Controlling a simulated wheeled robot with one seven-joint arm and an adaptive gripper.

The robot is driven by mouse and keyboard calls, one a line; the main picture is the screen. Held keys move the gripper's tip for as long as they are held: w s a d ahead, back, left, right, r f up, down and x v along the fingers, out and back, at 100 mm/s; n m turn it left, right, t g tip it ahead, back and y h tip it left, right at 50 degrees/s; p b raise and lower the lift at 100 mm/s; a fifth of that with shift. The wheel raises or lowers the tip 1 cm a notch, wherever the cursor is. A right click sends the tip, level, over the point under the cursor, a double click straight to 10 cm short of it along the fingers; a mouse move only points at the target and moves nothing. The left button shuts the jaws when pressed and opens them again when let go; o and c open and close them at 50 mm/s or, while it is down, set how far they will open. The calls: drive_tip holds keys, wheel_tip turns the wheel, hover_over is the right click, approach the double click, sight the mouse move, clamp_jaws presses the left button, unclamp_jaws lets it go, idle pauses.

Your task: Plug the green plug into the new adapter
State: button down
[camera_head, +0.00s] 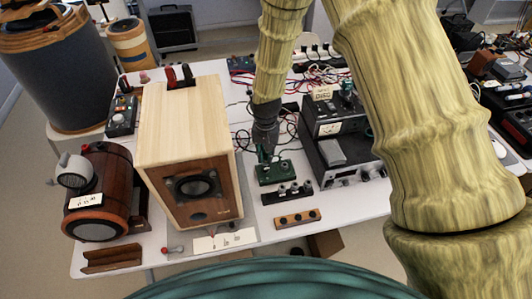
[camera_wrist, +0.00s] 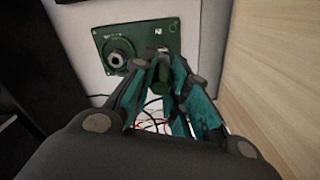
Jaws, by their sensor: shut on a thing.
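My gripper (camera_head: 265,140) points down over the white table, between the pale wooden speaker and the black amplifier. In the wrist view its teal fingers (camera_wrist: 160,68) are shut on a dark green piece, apparently the green plug (camera_wrist: 161,74), partly hidden between them. A green box (camera_head: 278,173) lies flat just below the fingers. In the wrist view this box (camera_wrist: 150,38) shows a round socket at its left, beside the fingertips. I cannot tell whether the plug touches the box. No label shows which unit is the new adapter.
The wooden speaker (camera_head: 188,150) stands close on the left. The black amplifier (camera_head: 342,150) stands close on the right, with cables behind. A black socket strip (camera_head: 287,193) and a wooden strip (camera_head: 297,218) lie in front of the green box.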

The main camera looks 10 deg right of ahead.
drive_tip(key=shift+f, duration=0.3)
drive_tip(key=c, duration=1.3)
unclamp_jaws()
drive_tip(key=shift+r, duration=0.1)
drive_tip(key=shift+r+p, duration=2.4)
drive_tip(key=shift+r, duration=1.3)
drive_tip(key=shift+d+f, duration=0.1)
